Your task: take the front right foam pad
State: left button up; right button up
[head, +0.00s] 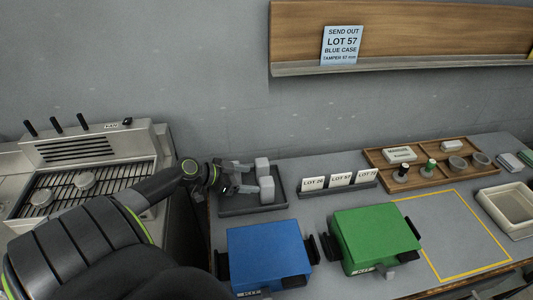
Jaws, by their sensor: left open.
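A dark tray (281,204) on the bench holds light grey foam pads. The front right foam pad (267,190) stands upright in the tray, and a rear pad (262,166) stands behind it. My left gripper (251,178) reaches in from the left over the tray. It is open, with its fingertips close to the left sides of the two pads. I cannot tell whether the fingers touch them. My gripper and wrist cover the left part of the tray, so any pads there are hidden. My right gripper is out of view.
A blue case (268,252) and a green case (375,238) stand in front of the tray. A rack of lot cards (340,180) is to the right, with a wooden organizer (425,180) beyond. A yellow-outlined area (455,235) is bare. A coffee machine (85,180) stands left.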

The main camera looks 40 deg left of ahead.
aim_at(265, 181)
pick_arm(q)
jog(key=p+x, duration=0.2)
jog(key=x, duration=0.1)
jog(key=shift+w+d+r, duration=0.1)
jog(key=shift+w+d, duration=0.15)
jog(key=shift+d, duration=0.2)
jog(key=shift+p+x, duration=0.35)
jog(key=shift+x, duration=0.4)
jog(key=shift+s, duration=0.1)
jog(key=shift+c, duration=1)
jog(key=c, duration=1.1)
jog(key=shift+o, duration=0.2)
